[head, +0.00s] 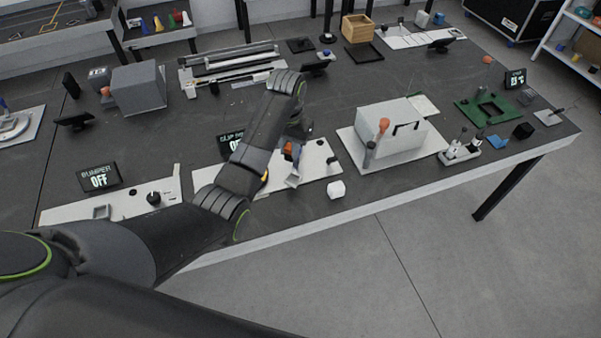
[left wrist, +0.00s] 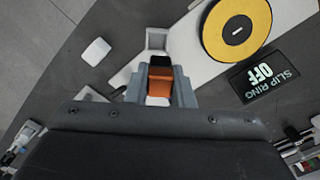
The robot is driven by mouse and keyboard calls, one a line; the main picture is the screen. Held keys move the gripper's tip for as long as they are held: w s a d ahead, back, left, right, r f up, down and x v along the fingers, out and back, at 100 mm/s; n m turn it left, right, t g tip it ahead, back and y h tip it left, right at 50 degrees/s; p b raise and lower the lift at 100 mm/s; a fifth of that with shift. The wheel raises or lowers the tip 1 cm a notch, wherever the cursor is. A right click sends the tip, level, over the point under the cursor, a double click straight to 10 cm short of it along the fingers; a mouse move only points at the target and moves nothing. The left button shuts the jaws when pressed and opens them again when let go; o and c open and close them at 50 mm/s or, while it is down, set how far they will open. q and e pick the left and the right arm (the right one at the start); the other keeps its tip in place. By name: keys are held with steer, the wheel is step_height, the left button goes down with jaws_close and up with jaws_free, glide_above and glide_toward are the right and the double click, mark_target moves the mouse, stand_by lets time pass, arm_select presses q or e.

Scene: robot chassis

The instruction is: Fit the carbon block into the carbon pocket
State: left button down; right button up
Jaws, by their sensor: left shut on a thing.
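The carbon block (left wrist: 160,75), with a black end and an orange body, sits between the fingers of my left gripper (left wrist: 160,88). The gripper is shut on it. In the head view my left gripper (head: 291,153) hangs over the white slip ring base plate, and the orange part shows beside it. The carbon pocket appears to be the small grey square frame (left wrist: 157,39) at the plate's end; it also shows in the head view (head: 292,181). The block is apart from the pocket in the wrist picture; its height above the plate is unclear. My right gripper is not in view.
A yellow disc (left wrist: 236,29) and a "SLIP RING OFF" display (left wrist: 264,75) stand beside the pocket. A white cube (head: 337,189) lies near the table's front edge. A grey box (head: 392,127) stands to the right, and a bumper panel (head: 120,203) to the left.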

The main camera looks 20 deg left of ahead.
arm_select(q)
steer(key=f, duration=0.5)
steer(key=shift+d+p, duration=0.25)
steer(key=shift+p, duration=0.1)
steer(key=shift+w+f, duration=0.1)
steer(key=shift+f, duration=0.2)
step_height(320, 180, down, 4)
steer(key=shift+r, duration=0.1)
steer(key=shift+f, duration=0.2)
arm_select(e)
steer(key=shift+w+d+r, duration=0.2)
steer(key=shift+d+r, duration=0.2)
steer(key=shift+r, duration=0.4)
arm_select(q)
steer(key=shift+f, duration=0.15)
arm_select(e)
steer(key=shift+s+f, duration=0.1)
arm_select(q)
steer(key=c, duration=1.3)
jaws_free()
steer(key=shift+o, duration=0.2)
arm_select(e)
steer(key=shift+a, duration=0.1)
